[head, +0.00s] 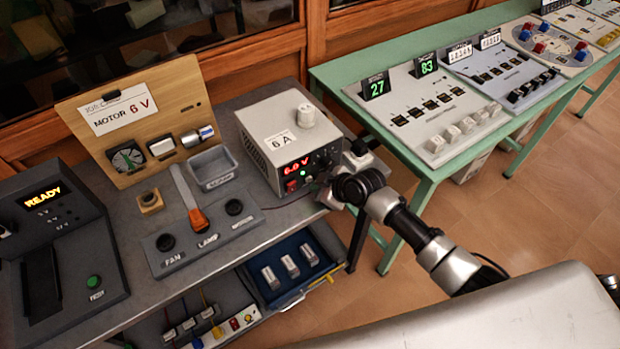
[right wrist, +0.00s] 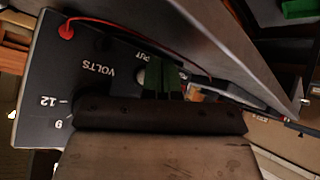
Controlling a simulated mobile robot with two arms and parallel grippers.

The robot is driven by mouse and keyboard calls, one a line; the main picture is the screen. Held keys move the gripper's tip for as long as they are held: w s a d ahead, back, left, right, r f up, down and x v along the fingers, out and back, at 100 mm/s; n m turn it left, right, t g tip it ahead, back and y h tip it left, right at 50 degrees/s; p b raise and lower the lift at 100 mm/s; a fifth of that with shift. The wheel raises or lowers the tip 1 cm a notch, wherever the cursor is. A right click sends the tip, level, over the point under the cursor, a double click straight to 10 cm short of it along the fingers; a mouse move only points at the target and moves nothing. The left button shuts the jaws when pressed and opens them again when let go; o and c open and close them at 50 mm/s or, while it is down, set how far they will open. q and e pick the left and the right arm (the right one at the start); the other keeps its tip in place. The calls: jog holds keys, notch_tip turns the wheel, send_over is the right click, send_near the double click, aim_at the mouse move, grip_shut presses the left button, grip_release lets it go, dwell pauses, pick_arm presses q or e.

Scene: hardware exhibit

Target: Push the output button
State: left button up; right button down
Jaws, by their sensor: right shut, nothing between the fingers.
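The grey power supply (head: 285,118) stands on the bench, with a white 6 A label and a red 6.0 V display (head: 295,168) on its front. A small green light (head: 303,173) glows below the display, and a red switch (head: 291,186) sits to its left. My right gripper (head: 328,185) is shut and empty at the right part of this front panel. In the right wrist view the panel (right wrist: 50,85) shows upside down, with VOLTS and a partly hidden label ending in PUT. A pale round part (right wrist: 141,77) beside that label is close to my fingertips (right wrist: 165,82); contact is unclear.
A panel (head: 205,235) with fan and lamp controls lies left of the supply, and a READY console (head: 55,240) is at far left. A red wire (right wrist: 130,30) crosses near the panel. A green table (head: 420,160) with control boards stands to the right.

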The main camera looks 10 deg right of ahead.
jog(key=shift+s, duration=0.15)
jog(key=s+d+p, duration=0.2)
jog(key=s+p, duration=0.1)
jog(key=s, duration=0.2)
jog(key=shift+s, duration=0.3)
jog(key=shift+d, duration=0.1)
dwell(2.1)
